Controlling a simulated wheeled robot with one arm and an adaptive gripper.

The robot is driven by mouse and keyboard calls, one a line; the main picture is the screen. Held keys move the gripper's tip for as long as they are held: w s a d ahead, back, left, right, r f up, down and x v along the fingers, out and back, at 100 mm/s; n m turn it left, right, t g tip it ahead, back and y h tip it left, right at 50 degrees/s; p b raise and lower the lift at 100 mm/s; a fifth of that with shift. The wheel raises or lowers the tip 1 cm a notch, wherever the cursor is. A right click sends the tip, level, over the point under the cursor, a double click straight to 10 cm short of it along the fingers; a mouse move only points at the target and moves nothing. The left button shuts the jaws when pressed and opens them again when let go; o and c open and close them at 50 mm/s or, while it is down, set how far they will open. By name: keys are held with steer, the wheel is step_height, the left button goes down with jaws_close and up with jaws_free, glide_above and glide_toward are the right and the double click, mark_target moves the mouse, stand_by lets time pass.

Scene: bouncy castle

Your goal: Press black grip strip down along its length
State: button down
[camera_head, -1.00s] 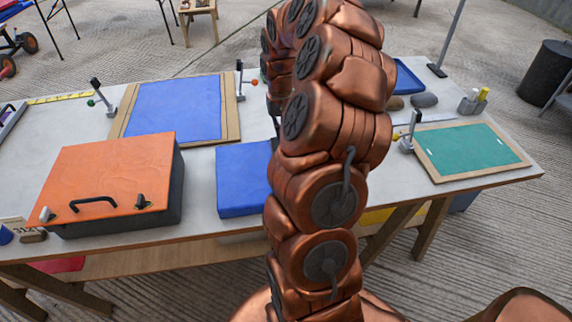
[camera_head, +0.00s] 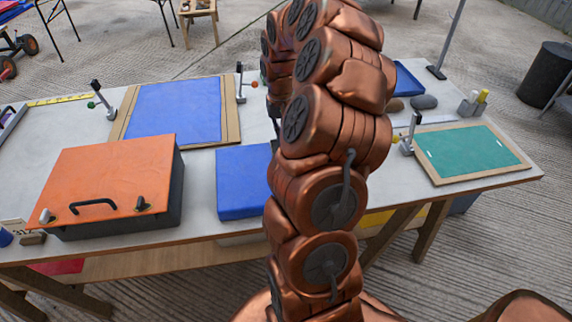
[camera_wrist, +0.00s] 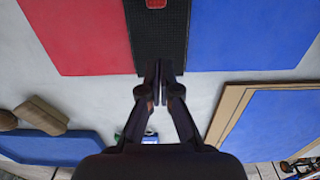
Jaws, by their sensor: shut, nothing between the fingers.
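The black grip strip (camera_wrist: 158,35) runs up the top middle of the wrist view. It is dark and textured, lies between a red panel (camera_wrist: 80,35) and a blue panel (camera_wrist: 250,30), and bears a red patch (camera_wrist: 156,4) at the top edge. My gripper (camera_wrist: 159,66) is shut and empty, its fingertips together in front of the near end of the strip. I cannot tell whether the tips touch it. In the head view my arm hides the strip and the gripper.
An orange box (camera_head: 105,170) with a black handle and a blue block (camera_head: 242,190) stand on the white table at left. A blue sheet on a wooden board (camera_head: 230,115) lies behind them. A green panel (camera_head: 470,150) lies at right, beside a clamp (camera_head: 407,145).

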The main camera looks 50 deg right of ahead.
steer(key=shift+f+b, duration=0.65)
steer(key=shift+f, duration=0.45)
stand_by(0.8)
stand_by(0.4)
steer(key=shift+r+p, duration=0.35)
steer(key=shift+r, duration=2.65)
steer(key=shift+a, duration=0.1)
steer(key=s+a+r+n+p, duration=0.1)
steer(key=s+a+r+n, duration=0.15)
steer(key=a, duration=0.45)
steer(key=s+a+r+n+p, duration=0.1)
steer(key=a+r, duration=0.2)
steer(key=a, duration=0.4)
steer(key=s+a+r+n+p, duration=0.1)
steer(key=s+a+r, duration=0.15)
steer(key=a, duration=0.45)
steer(key=s+a+n+g+p, duration=0.1)
steer(key=s+a, duration=0.4)
steer(key=s, duration=0.4)
steer(key=s+a+r+n+p, duration=0.1)
steer(key=s+a+n+p, duration=0.1)
steer(key=s+a, duration=0.4)
steer(key=s, duration=0.2)
steer(key=shift+s+a+r+g, duration=0.25)
steer(key=shift+s+r+g, duration=0.05)
steer(key=shift+s+g, duration=0.1)
